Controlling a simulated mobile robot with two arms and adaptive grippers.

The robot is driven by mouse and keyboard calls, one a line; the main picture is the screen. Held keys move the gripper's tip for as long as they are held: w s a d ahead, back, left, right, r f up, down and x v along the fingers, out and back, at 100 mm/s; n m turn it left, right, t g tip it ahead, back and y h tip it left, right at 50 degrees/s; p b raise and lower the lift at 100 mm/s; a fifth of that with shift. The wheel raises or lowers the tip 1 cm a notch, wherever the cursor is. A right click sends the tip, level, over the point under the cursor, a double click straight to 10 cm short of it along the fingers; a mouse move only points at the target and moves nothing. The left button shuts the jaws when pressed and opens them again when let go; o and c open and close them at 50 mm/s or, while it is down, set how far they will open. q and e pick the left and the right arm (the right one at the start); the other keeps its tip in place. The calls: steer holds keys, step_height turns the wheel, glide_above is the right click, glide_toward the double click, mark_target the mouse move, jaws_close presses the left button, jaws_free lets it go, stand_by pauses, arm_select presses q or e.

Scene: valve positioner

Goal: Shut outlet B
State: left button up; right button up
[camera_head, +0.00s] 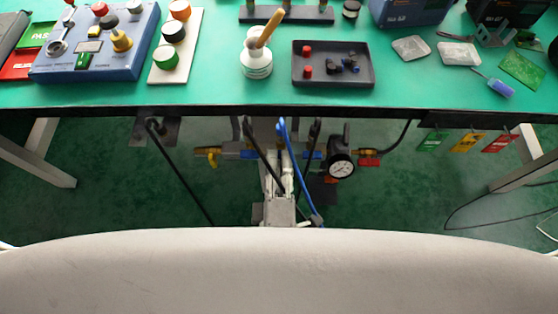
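A pipe manifold runs under the table's front edge. At its left end is a yellow fitting or handle (210,155). A round pressure gauge (341,165) with a white dial sits right of the middle, and a red part (369,159) with a brass piece is beside it. Blue parts (249,154) show along the pipe. No outlet label can be read, so I cannot tell which part is outlet B or how its valve stands. I cannot make out the fingers of my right gripper among the dark and grey parts under the table. My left gripper is not in view.
The green table (215,92) carries a blue control box (97,50), a white bottle (256,62) and a black tray (333,78). Black rods or cables and a blue hose (296,165) hang below its edge. Coloured tags (466,142) hang at right. White table legs stand either side.

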steer(key=shift+o, duration=0.9)
steer(key=shift+s, duration=0.1)
steer(key=s, duration=0.7)
steer(key=shift+s, duration=0.15)
steer(key=shift+o, duration=0.2)
